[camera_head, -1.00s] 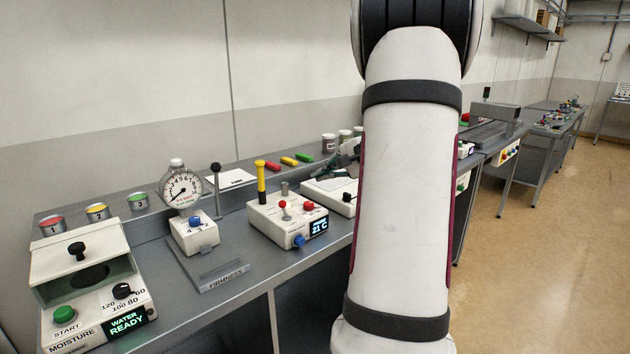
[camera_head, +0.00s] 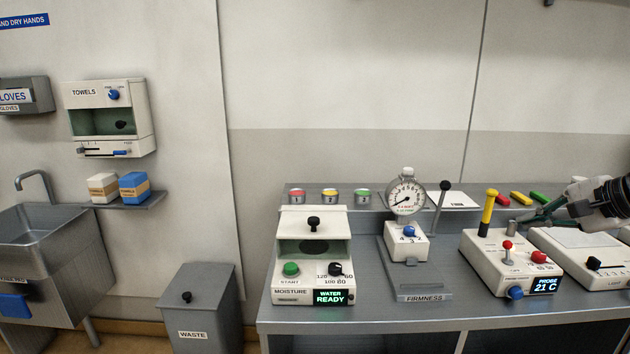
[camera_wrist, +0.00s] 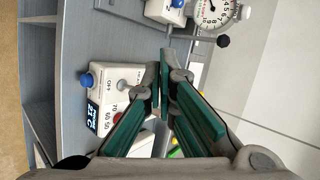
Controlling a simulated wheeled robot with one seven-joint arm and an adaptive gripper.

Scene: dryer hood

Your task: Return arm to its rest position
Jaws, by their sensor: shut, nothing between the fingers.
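My gripper (camera_head: 522,226) is at the right side of the head view, with its dark green fingers pointing left. It is over the back of the bench, beside the white probe unit (camera_head: 494,265) with its yellow handle. In the wrist view, my gripper's fingertips (camera_wrist: 166,62) are close together with nothing between them. The probe unit (camera_wrist: 105,85) lies below and left of the fingers there. The dial gauge (camera_wrist: 212,14) is beyond the tips. My forearm is cut off by the right edge of the head view.
The grey bench (camera_head: 360,320) carries the moisture unit (camera_head: 312,262) and the firmness stand (camera_head: 407,240). Coloured tubes (camera_head: 520,198) lie at the back. A waste bin (camera_head: 197,305), a sink (camera_head: 45,240) and a towel dispenser (camera_head: 110,118) are at left.

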